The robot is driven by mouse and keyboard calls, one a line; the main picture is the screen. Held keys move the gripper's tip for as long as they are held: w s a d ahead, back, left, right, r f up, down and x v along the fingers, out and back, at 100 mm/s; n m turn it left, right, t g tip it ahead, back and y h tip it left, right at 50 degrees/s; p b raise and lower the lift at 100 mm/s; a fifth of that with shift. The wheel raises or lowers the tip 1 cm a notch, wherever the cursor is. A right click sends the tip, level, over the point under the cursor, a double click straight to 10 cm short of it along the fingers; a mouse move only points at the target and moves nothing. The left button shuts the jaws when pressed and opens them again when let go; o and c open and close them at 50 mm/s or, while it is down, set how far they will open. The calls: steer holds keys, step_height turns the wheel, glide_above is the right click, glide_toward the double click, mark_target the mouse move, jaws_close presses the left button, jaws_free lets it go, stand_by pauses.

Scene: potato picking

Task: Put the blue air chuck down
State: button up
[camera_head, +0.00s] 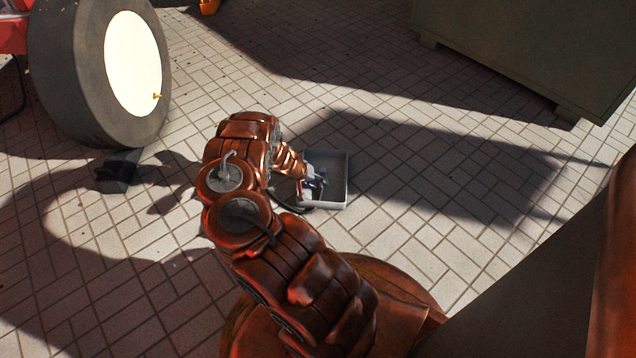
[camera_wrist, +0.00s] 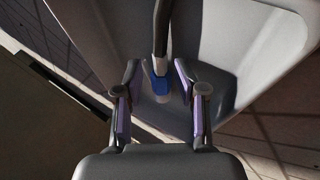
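The blue air chuck (camera_wrist: 160,84) shows in the wrist view inside a pale grey tray (camera_wrist: 262,50), with a dark hose (camera_wrist: 162,25) running up from it. My gripper (camera_wrist: 156,76) has its fingers spread on either side of the chuck, with a visible gap on each side. It is open and holds nothing. In the head view, my gripper (camera_head: 314,182) is over the left part of the tray (camera_head: 345,178), which stands on the floor. My arm hides part of the tray's left side, and the chuck is too small to make out surely there.
A large wheel (camera_head: 52,80) with a pale disc and a brass-coloured valve (camera_head: 157,96) stands at the left. A dark block (camera_head: 118,172) lies on the floor below it. A dark green cabinet (camera_head: 530,45) stands at the back right. The tiled floor right of the tray is clear.

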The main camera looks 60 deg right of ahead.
steer(key=p+v, duration=0.5)
steer(key=v, duration=0.5)
steer(key=w+a+r+n+t+y, duration=0.15)
steer(key=w+a+r, duration=0.3)
steer(key=a, duration=0.55)
steer(key=w+a+r+n+y, duration=0.1)
steer(key=w+a+r+y, duration=0.1)
steer(key=w+a+r, duration=0.5)
steer(key=a+r+n+y, duration=0.1)
steer(key=a+r+n, duration=0.1)
steer(key=a+r, duration=0.45)
steer(key=a+r+n+y, duration=0.15)
steer(key=a+r, duration=0.25)
steer(key=a, duration=0.6)
steer(key=s+a+r+n, duration=0.2)
steer(key=s+a+r, duration=0.2)
steer(key=s+r, duration=0.3)
steer(key=s+a+r+n, duration=0.2)
steer(key=s+a+r, duration=0.2)
steer(key=s+r, duration=0.55)
steer(key=s, duration=0.7)
steer(key=s+r+n+g, duration=0.1)
steer(key=s+r, duration=0.2)
steer(key=s, duration=0.7)
steer(key=shift+a+r, duration=0.2)
steer(key=shift+a, duration=0.25)
steer(key=shift+r+p, duration=0.1)
steer(key=shift+p, duration=0.2)
